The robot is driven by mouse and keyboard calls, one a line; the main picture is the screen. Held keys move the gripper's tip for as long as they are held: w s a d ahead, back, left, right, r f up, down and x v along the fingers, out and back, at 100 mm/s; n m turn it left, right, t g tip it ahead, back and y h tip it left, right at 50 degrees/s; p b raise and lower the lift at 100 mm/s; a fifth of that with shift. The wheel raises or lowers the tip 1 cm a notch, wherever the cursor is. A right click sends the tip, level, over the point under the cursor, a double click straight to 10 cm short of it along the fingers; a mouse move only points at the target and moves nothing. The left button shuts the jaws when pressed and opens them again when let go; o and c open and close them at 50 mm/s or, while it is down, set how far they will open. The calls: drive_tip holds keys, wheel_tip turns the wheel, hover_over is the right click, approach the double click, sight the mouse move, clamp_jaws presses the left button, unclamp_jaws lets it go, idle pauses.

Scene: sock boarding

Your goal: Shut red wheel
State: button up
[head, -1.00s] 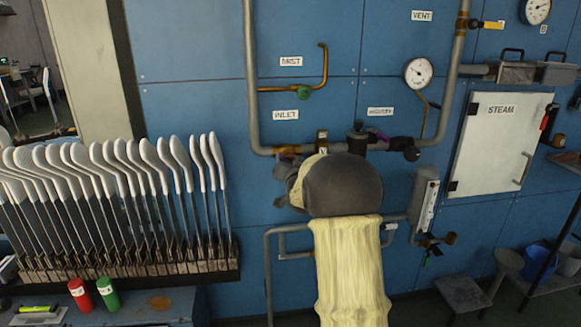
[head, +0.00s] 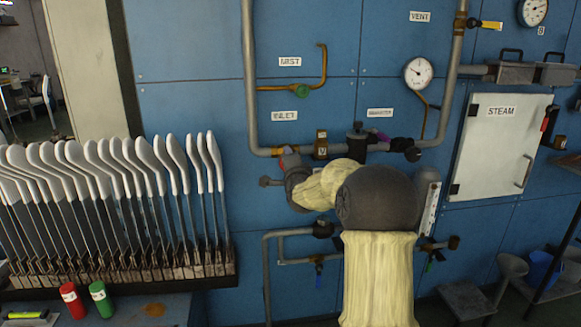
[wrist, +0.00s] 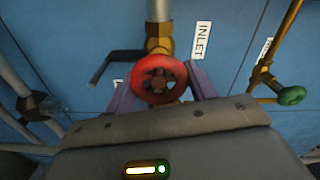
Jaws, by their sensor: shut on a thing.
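The red wheel (wrist: 160,79) is a small round handwheel on the inlet pipe, near the INLET label (wrist: 202,40). In the wrist view it sits between the two purple fingers of my gripper (wrist: 161,88), one on each side of its rim. My gripper is shut on it. In the head view only a sliver of red shows by the pipe under the INLET label (head: 291,117); my wrist and forearm cover much of that area.
A green wheel (wrist: 292,95) on a brass pipe is right of the red one in the wrist view. A lever handle (wrist: 112,60) is close on the left. A rack of white sock boards (head: 110,200) stands left, and a white STEAM door (head: 500,146) is right.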

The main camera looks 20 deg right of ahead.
drive_tip(key=shift+a+f+m+b, duration=0.1)
drive_tip(key=shift+f+m+b, duration=0.15)
drive_tip(key=shift+m, duration=0.4)
drive_tip(key=shift+f+m+b, duration=0.15)
drive_tip(key=shift+m+b, duration=0.05)
drive_tip(key=shift+m, duration=0.45)
drive_tip(key=o, duration=0.9)
drive_tip(key=shift+r, duration=0.1)
drive_tip(key=shift+o, duration=0.5)
drive_tip(key=shift+r, duration=0.1)
drive_tip(key=shift+s+r, duration=0.1)
drive_tip(key=shift+s, duration=0.05)
drive_tip(key=p+v, duration=0.1)
drive_tip(key=v, duration=1.6)
drive_tip(key=shift+a, duration=0.1)
